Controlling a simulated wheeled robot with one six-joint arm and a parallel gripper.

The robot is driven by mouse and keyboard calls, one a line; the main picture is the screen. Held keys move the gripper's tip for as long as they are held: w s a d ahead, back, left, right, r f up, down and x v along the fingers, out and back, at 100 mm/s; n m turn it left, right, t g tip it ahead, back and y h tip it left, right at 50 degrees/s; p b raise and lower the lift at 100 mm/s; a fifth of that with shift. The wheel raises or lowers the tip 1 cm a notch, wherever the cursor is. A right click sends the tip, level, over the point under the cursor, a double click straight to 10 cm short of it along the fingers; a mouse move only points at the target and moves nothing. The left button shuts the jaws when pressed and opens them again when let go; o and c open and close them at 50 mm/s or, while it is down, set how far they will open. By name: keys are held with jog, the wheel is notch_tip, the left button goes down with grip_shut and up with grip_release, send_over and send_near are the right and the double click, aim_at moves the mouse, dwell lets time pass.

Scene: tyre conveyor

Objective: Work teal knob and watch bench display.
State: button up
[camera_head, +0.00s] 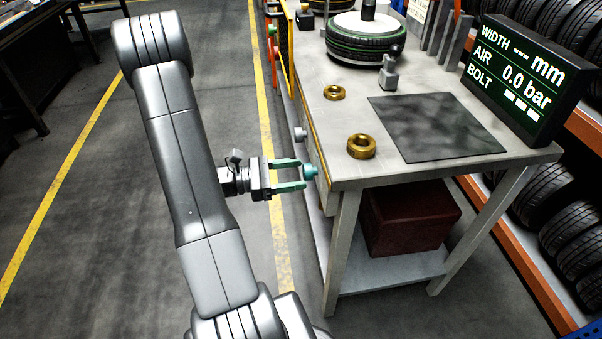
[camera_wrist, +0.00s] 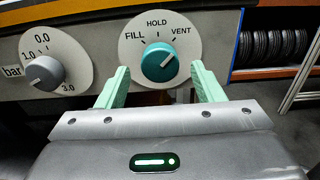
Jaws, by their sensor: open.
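The teal knob (camera_wrist: 155,64) sits on a white dial (camera_wrist: 132,70) marked FILL, HOLD and VENT. Its white mark points up and right, toward VENT. In the head view the knob (camera_head: 311,170) is on the bench's left side face. My gripper (camera_head: 303,175) is open, its green fingers reaching to the knob. In the wrist view one finger stands on each side of the knob, with a gap showing. The bench display (camera_head: 520,78) reads WIDTH with dashes mm, AIR 0.0 bar, and BOLT with blank bars.
A grey knob (camera_wrist: 43,73) with a bar scale is left of the teal one. On the bench (camera_head: 345,178) are two brass rings (camera_head: 362,147), a dark mat (camera_head: 435,127) and a wheel (camera_head: 365,40). A dark red box (camera_head: 408,222) is below. Floor left of the bench is clear.

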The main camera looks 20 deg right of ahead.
jog(key=shift+x, duration=1.15)
jog(key=c, duration=1)
jog(key=shift+o, duration=0.2)
